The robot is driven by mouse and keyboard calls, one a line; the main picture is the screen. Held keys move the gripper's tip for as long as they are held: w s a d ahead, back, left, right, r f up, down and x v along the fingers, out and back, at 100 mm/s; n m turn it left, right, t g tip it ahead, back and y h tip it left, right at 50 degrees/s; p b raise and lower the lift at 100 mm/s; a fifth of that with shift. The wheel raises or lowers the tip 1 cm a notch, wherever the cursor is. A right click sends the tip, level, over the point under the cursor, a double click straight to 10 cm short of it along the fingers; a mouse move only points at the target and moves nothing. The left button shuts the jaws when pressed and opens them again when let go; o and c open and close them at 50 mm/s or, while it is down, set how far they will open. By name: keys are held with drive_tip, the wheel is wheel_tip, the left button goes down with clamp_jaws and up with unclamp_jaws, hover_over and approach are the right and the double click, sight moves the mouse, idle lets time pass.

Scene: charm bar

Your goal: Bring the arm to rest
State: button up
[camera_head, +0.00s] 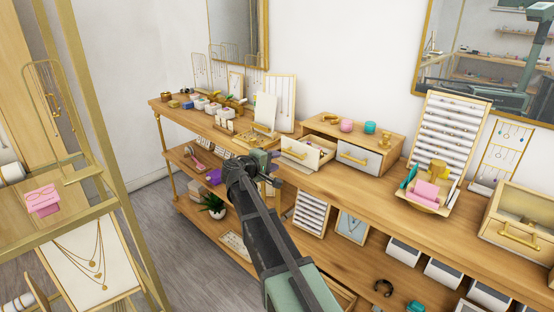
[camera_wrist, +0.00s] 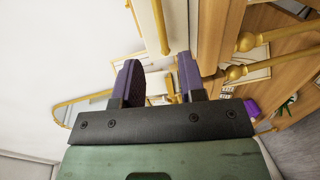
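My gripper (camera_head: 270,165) is in the middle of the head view, at the end of my outstretched arm. It appears in front of the long wooden counter (camera_head: 385,185), left of a pulled-out white-fronted drawer (camera_head: 300,153). In the wrist view my gripper (camera_wrist: 158,72) shows two dark purple fingers set apart. No object is clearly held between them. Whether it touches the counter or the drawer cannot be told.
The small chest (camera_head: 375,139) carries a pink and a teal item. A wooden tray (camera_head: 425,204) with pink and teal boxes stands to the right. A gold-framed shelf (camera_head: 115,185) stands at the left. Grey floor (camera_head: 185,235) is clear between shelf and counter.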

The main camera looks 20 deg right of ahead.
drive_tip(key=s+a+f+m+g+y, duration=0.2)
drive_tip(key=s+a+f+y, duration=0.15)
drive_tip(key=s, duration=0.25)
drive_tip(key=s+a+f+m+g+y, duration=0.2)
drive_tip(key=s+f+y, duration=0.1)
drive_tip(key=s+f, duration=0.25)
drive_tip(key=s+a+f+g+y+p, duration=0.1)
drive_tip(key=s+a+y, duration=0.3)
drive_tip(key=s+a, duration=0.3)
drive_tip(key=s+a+f+g+y+p, duration=0.1)
drive_tip(key=s+a+y, duration=0.3)
drive_tip(key=s, duration=0.7)
drive_tip(key=a, duration=0.2)
drive_tip(key=shift+a+p, duration=0.35)
drive_tip(key=shift+a, duration=0.05)
